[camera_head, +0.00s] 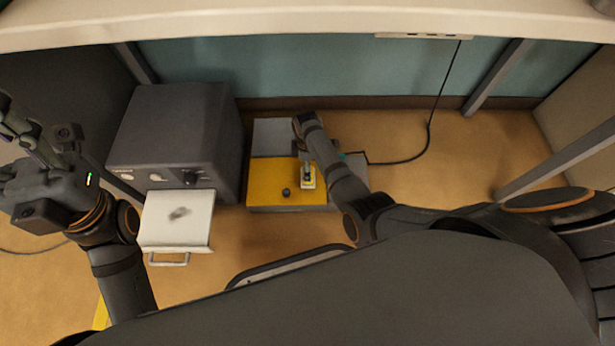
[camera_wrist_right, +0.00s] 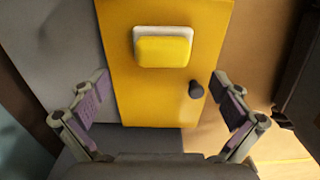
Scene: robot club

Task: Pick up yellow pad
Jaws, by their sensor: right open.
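The yellow pad (camera_wrist_right: 163,48) is a rounded block on a white base, set on a yellow panel (camera_wrist_right: 130,100). In the head view the pad (camera_head: 308,184) is partly covered by a dark part. My right gripper (camera_wrist_right: 160,80) is open and empty above the panel, its two purple-padded fingers wide apart. The pad is beyond the fingertips in the right wrist view, not between them. My left gripper (camera_head: 38,120) is raised at the far left of the head view, with its fingers spread and nothing seen in it.
A dark knob (camera_wrist_right: 197,90) stands on the panel close to the pad. Left of the panel is a dark grey box (camera_head: 180,125) with a white drawer (camera_head: 178,237) pulled out. A black cable (camera_head: 428,125) hangs at right.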

